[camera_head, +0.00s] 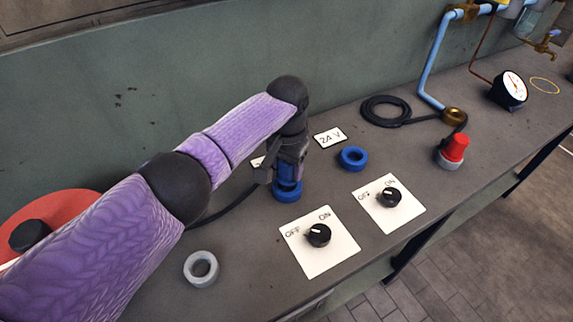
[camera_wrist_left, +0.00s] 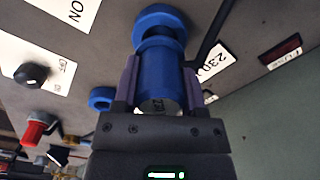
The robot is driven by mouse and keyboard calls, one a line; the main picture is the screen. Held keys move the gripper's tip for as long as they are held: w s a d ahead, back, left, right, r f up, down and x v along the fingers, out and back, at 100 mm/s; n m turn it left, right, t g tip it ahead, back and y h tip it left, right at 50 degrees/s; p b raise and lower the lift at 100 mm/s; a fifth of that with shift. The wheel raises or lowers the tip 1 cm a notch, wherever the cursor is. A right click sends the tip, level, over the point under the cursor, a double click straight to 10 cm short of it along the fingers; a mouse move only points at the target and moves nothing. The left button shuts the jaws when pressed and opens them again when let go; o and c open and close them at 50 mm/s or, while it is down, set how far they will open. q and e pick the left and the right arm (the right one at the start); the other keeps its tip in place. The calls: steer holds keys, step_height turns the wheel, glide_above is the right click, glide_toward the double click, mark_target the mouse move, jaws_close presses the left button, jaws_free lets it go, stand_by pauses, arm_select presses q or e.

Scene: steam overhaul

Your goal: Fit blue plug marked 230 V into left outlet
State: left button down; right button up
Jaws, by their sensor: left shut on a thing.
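My left gripper (camera_head: 287,172) is shut on the blue plug (camera_head: 286,171) and holds it upright over the left outlet (camera_head: 288,193), a blue ring on the bench. In the left wrist view the purple fingers of the gripper (camera_wrist_left: 160,80) clasp both sides of the plug (camera_wrist_left: 158,72). The outlet (camera_wrist_left: 160,20) shows just beyond the plug's end, roughly in line with it. I cannot tell whether the plug's end touches or enters the ring. A 230 V label (camera_wrist_left: 215,62) lies beside this outlet, partly hidden. The plug's own marking is mostly hidden. My right gripper is out of view.
A second blue outlet (camera_head: 353,157) sits by the 24 V label (camera_head: 330,137). Two switch plates (camera_head: 330,262) (camera_head: 405,215) lie in front. A grey ring (camera_head: 201,268) is at front left. A red plug (camera_head: 453,148) and a gauge (camera_head: 510,90) stand at right. The wall is behind.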

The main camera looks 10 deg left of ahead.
arm_select(q)
steer(key=shift+f+b, duration=0.65)
steer(key=shift+f, duration=0.55)
steer(key=shift+c, duration=0.3)
jaws_free()
step_height(320, 180, up, 8)
steer(key=p, duration=0.9)
steer(key=shift+p, duration=0.35)
steer(key=shift+w+r, duration=0.1)
steer(key=shift+r, duration=0.1)
steer(key=shift+f, duration=0.2)
steer(key=shift+d, duration=0.1)
